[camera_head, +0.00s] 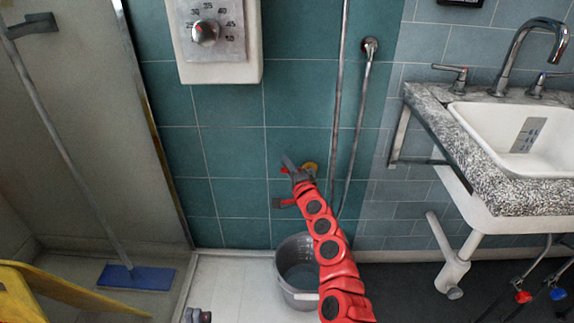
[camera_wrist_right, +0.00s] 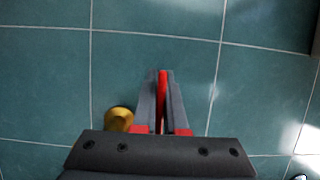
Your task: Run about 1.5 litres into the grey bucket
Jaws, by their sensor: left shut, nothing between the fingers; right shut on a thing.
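The grey bucket (camera_head: 284,284) stands upright on the floor by the teal wall, partly behind my right arm. Faint marks show on its inner wall; I cannot tell its water level, and no stream is clearly visible. My right gripper (camera_head: 287,161) is at the wall above the bucket. In the right wrist view its fingers (camera_wrist_right: 162,76) are shut on a thin red handle (camera_wrist_right: 163,90). A round brass tap part (camera_head: 311,168) is beside the gripper; it also shows in the wrist view (camera_wrist_right: 119,119). My left gripper (camera_head: 197,316) is shut and empty at the bottom edge.
A shower control (camera_head: 212,40) is on the wall above. A shower hose (camera_head: 361,110) hangs right of the arm. A sink (camera_head: 500,120) in a speckled counter is at the right. A blue mop (camera_head: 137,277) and a yellow frame (camera_head: 70,290) are at the left.

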